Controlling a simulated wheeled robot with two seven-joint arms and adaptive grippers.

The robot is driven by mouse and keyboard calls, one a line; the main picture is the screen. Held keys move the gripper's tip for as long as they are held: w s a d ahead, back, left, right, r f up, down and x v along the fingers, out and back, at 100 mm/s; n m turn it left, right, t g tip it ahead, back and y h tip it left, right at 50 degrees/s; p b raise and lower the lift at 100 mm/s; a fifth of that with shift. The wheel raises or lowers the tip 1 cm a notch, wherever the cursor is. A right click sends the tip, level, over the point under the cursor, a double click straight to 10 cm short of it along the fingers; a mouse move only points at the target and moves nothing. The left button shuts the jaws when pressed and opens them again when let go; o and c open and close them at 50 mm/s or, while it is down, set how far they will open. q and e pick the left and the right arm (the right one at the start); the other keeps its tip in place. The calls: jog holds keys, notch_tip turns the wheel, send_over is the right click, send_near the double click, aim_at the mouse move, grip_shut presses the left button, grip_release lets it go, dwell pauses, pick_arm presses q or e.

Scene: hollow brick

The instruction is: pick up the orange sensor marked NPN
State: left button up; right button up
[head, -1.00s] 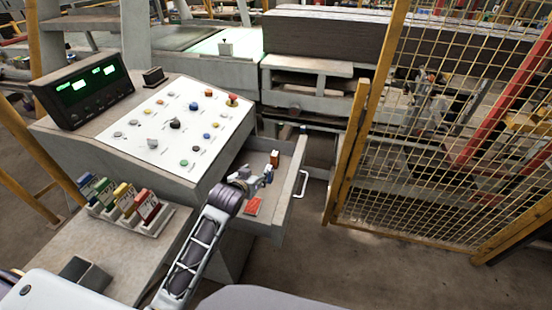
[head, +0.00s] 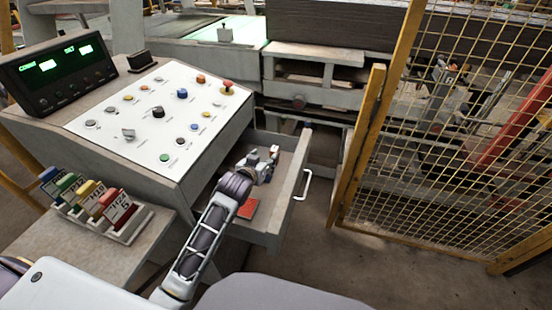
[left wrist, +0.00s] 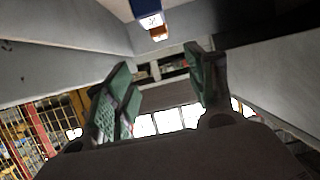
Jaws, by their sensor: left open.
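My left gripper (head: 266,160) is inside the open grey drawer (head: 292,190), its fingers toward the drawer's far end. In the left wrist view the two green-padded fingers (left wrist: 162,80) stand wide apart with nothing between them. Beyond them, at the top of that view, is a small block with an orange end (left wrist: 159,33), a white label and a blue part (left wrist: 145,5). The label is too small to read, so I cannot tell if it says NPN. In the head view the gripper mostly hides this spot. My right gripper is not in view.
A flat red item (head: 248,208) lies in the drawer near my left wrist. The control console (head: 150,115) stands left of the drawer. A rack of coloured labelled cards (head: 118,225) is at the lower left. A yellow mesh fence (head: 440,140) stands to the right.

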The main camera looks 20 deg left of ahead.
aim_at(271, 153)
pick_arm(q)
jog(key=x, duration=0.2)
jog(key=b+x, duration=0.1)
jog(key=x, duration=0.1)
jog(key=shift+s+f, duration=0.1)
jog(key=shift+f, duration=0.25)
jog(key=shift+x, duration=1.5)
jog(key=x, duration=0.2)
jog(key=shift+w+f, duration=0.2)
jog(key=shift+w, duration=0.15)
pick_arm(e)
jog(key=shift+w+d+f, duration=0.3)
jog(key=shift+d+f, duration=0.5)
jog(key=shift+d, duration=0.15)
pick_arm(q)
jog(key=shift+w, duration=0.15)
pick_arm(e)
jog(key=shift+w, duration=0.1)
